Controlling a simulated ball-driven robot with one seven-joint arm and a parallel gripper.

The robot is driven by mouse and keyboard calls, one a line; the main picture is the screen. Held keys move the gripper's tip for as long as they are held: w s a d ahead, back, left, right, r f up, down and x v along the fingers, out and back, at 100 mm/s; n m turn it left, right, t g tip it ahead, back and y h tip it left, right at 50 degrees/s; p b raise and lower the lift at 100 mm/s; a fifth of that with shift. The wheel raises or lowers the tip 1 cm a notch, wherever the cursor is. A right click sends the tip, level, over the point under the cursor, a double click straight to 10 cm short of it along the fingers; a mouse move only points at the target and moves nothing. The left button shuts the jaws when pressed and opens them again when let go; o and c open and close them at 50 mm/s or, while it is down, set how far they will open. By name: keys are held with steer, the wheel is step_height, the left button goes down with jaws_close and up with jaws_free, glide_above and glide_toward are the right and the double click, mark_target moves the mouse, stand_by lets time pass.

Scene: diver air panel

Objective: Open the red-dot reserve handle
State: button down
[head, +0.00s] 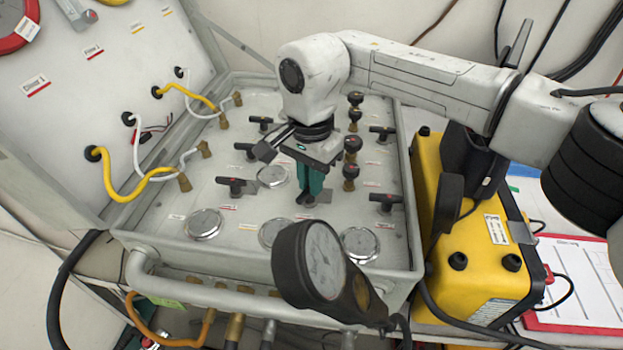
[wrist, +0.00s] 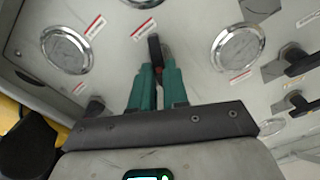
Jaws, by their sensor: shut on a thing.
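My gripper (head: 309,197) reaches down to the panel (head: 130,232), with its two green fingers close together. In the wrist view my gripper (wrist: 157,78) is shut on a black handle (wrist: 154,46), whose end sticks out beyond the fingertips. A small red patch shows on it between the fingers, which fits the red-dot reserve handle. The rest of this handle is hidden by the fingers, and the head view hides nearly all of it. How far it is turned is hard to tell.
Other black handles stand nearby, one at left (head: 236,186) and one at right (head: 385,201). Round gauges (head: 203,224) lie flat in the panel. Dark knobs (head: 352,146) stand behind the gripper. A hand-held gauge (head: 323,260) rises in front. A yellow case (head: 460,230) is at right.

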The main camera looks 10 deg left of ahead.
steer(key=n, duration=0.4)
steer(key=shift+w+a+r+n, duration=0.1)
steer(key=shift+n, duration=0.2)
stand_by(0.3)
steer(key=c, duration=1.1)
jaws_free()
step_height(320, 180, up, 11)
steer(key=shift+f+b, duration=0.15)
steer(key=shift+b, duration=0.65)
